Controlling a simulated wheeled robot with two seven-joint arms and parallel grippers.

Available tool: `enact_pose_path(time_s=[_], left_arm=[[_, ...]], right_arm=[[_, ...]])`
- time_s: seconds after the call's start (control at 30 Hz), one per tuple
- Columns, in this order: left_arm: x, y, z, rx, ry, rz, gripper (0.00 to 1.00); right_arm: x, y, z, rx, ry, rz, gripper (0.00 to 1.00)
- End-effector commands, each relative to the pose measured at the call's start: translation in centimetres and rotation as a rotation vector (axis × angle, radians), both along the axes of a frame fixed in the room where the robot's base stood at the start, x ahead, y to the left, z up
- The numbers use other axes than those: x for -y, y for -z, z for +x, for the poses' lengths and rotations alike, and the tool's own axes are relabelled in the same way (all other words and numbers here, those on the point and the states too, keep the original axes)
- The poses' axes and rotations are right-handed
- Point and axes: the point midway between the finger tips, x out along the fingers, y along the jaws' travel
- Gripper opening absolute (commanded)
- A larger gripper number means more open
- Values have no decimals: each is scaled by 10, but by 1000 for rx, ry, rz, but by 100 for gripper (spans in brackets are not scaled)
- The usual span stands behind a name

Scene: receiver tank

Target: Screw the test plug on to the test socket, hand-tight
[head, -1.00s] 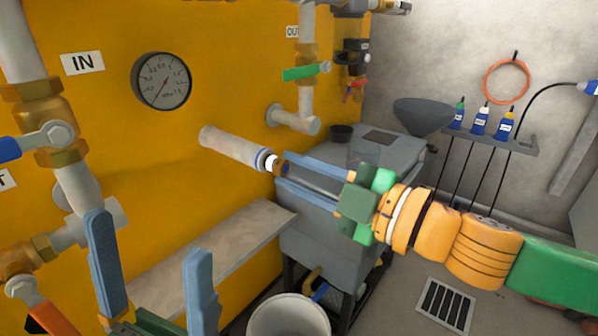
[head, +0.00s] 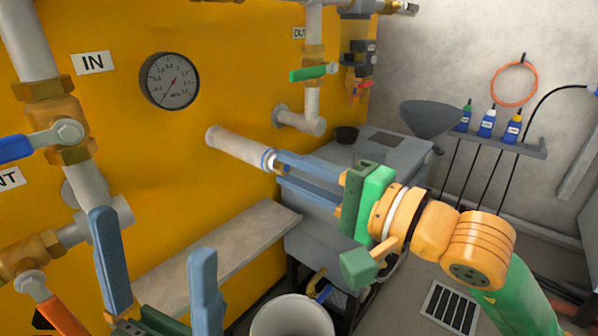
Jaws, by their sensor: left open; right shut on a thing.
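The test socket (head: 237,147) is a pale grey pipe stub jutting from the yellow wall, with a white and blue ring at its free end. My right gripper (head: 281,169) has its blue fingers shut on the test plug (head: 284,169), a small brass piece mostly hidden between the fingertips. The plug is at the socket's ringed end, in line with it. I cannot tell how far it is threaded on. My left gripper (head: 152,234) is open and empty at the lower left, with its blue fingers pointing up, well apart from the socket.
A pressure gauge (head: 170,81) is on the wall above the socket. Valves and pipes stand at the left, near my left gripper. A grey ledge (head: 215,250) runs below the socket. A white bucket (head: 291,318) and a grey tank (head: 360,200) are below and behind my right gripper.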

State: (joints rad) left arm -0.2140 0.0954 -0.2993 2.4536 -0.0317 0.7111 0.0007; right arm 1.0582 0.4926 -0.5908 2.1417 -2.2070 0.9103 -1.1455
Motion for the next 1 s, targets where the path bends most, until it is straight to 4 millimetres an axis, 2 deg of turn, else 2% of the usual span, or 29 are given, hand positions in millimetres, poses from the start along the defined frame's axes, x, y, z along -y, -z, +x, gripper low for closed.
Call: enact_pose_path(time_s=[0.03,0.1,0.2,0.3,0.47,0.5,0.6,0.63,0.9,0.97,1.0], left_arm=[[0,0,0,0,0,0,100],[0,0,0,0,0,0,100],[0,0,0,-1,0,-1,100],[0,1,0,-4,-1,-1,100],[0,2,1,-11,0,-1,100],[0,2,1,-13,0,0,100],[0,3,1,-14,-1,0,100],[0,3,1,-14,-1,-1,100],[0,2,1,-12,0,-1,100],[0,2,1,-10,0,0,100],[0,2,1,-10,0,0,100]], right_arm=[[-2,-1,-1,-247,-7,181,0],[-2,-2,1,-627,-7,454,0],[-1,-3,3,-1115,-6,808,0],[0,-3,4,-1360,-2,984,0],[0,-3,4,-1382,1,1000,0],[0,-3,4,-1381,1,1000,31],[0,-3,4,-1379,1,999,58],[0,-3,4,-1379,1,999,64],[1,-3,5,-1350,2,979,64],[2,-3,5,-1163,8,846,64],[2,-2,5,-970,11,703,64]])
